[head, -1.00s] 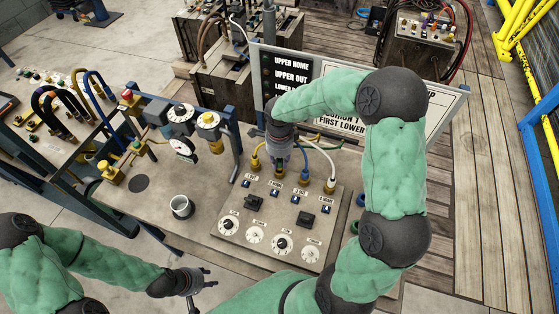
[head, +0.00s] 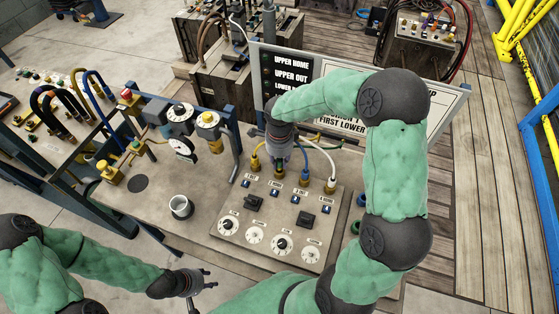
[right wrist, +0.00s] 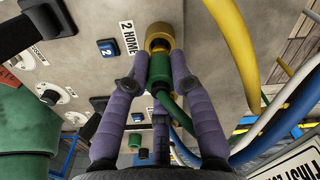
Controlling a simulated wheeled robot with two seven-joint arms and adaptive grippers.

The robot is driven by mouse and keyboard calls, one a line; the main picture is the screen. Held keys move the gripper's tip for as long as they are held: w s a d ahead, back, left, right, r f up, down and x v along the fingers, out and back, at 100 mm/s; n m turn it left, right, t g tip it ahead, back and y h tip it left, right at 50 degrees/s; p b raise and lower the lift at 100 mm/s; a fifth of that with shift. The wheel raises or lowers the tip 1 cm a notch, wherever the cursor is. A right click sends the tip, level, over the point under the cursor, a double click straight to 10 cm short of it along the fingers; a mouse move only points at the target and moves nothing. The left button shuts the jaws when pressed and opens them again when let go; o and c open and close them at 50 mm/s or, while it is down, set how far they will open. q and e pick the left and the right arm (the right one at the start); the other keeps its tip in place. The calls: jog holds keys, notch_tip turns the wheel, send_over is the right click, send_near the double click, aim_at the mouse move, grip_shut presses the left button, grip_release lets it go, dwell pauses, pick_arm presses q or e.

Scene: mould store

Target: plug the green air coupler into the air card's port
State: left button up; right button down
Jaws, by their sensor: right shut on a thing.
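The air card (head: 268,225) is a grey panel with dials, switches and a row of brass ports on the bench. My right gripper (right wrist: 160,66) is shut on the green air coupler (right wrist: 160,75), with a finger on each side and the green hose curving away below. The coupler's front end meets the brass port (right wrist: 159,37) beside the "2 HOME" label, in line with it; how deep it sits cannot be told. In the head view my right gripper (head: 279,160) stands over that port and hides the coupler. My left gripper (head: 205,281) is open and empty near the bench's front edge.
Yellow, blue and white hoses (head: 322,155) run into neighbouring ports close to my right gripper. The sign board (head: 445,105) stands behind. A mug (head: 180,207) and the gauge assembly (head: 182,130) stand left of the card.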

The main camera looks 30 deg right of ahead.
jog(key=shift+f+b, duration=1.15)
jog(key=shift+b, duration=0.25)
dwell(1.5)
jog(key=c, duration=0.6)
grip_release()
jog(key=shift+r, duration=0.1)
jog(key=shift+r+p, duration=2.15)
jog(key=shift+r, duration=1.6)
jog(key=shift+f, duration=0.1)
